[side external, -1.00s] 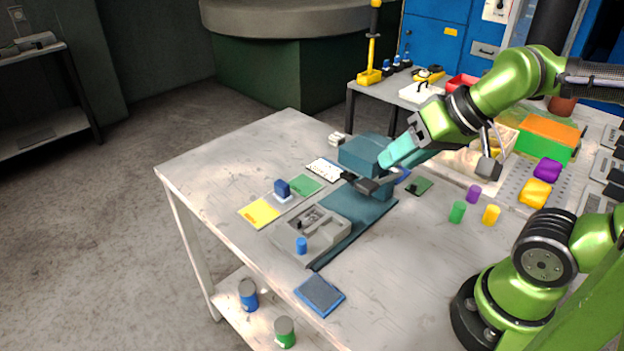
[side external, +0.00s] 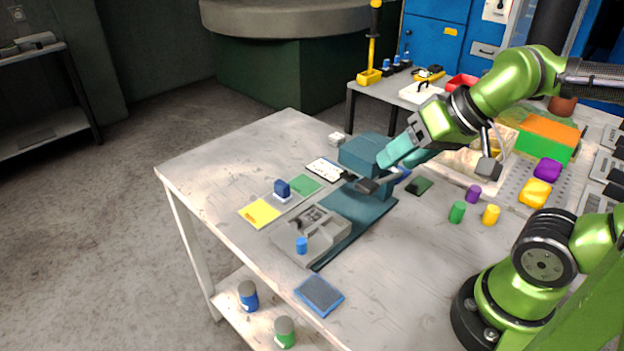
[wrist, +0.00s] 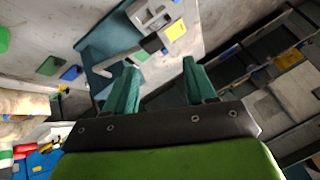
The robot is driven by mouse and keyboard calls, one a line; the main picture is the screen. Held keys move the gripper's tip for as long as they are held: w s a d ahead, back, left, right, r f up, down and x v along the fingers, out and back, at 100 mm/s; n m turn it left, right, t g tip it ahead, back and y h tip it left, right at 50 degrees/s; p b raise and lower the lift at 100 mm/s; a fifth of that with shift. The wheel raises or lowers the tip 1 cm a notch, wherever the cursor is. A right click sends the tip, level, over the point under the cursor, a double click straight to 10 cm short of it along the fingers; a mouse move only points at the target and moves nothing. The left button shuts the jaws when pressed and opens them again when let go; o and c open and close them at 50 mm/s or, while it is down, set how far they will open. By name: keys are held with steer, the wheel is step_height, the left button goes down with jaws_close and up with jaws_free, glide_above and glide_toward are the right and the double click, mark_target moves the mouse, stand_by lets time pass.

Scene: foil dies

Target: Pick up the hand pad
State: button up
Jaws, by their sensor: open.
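A flat dark pad with a blue edge (side external: 320,295) lies on the table near its front edge. It looks most like the hand pad, but I cannot be sure. My gripper (side external: 388,158) is well behind it, beside the upper part of the teal press (side external: 362,153). In the wrist view my gripper (wrist: 161,75) has its two teal fingers spread with nothing between them. The press (wrist: 98,48) and its pale lever with a dark grip (wrist: 153,43) show beyond the fingers.
A grey tray (side external: 326,240) with small parts sits by the press base. A blue stamp block (side external: 282,188), a yellow card (side external: 260,212) and a green card (side external: 305,185) lie left. Small cylinders, including a green one (side external: 457,212), stand right. Bare tabletop surrounds the blue-edged pad.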

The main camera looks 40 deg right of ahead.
steer(key=w+f+g, duration=0.1)
steer(key=w+f, duration=0.1)
steer(key=n+g+h, duration=0.2)
steer(key=n+g, duration=0.2)
steer(key=g, duration=0.2)
glide_above(282, 183)
steer(key=f, duration=1.5)
steer(key=shift+s+a, duration=0.4)
steer(key=shift+w+d+f, duration=0.15)
steer(key=shift+f, duration=0.75)
steer(key=shift+w+d+f, duration=0.1)
steer(key=shift+w+f, duration=0.1)
steer(key=shift+f, duration=0.65)
steer(key=shift+w+d+f, duration=0.15)
steer(key=shift+f, duration=0.75)
steer(key=shift+c, duration=0.4)
jaws_close()
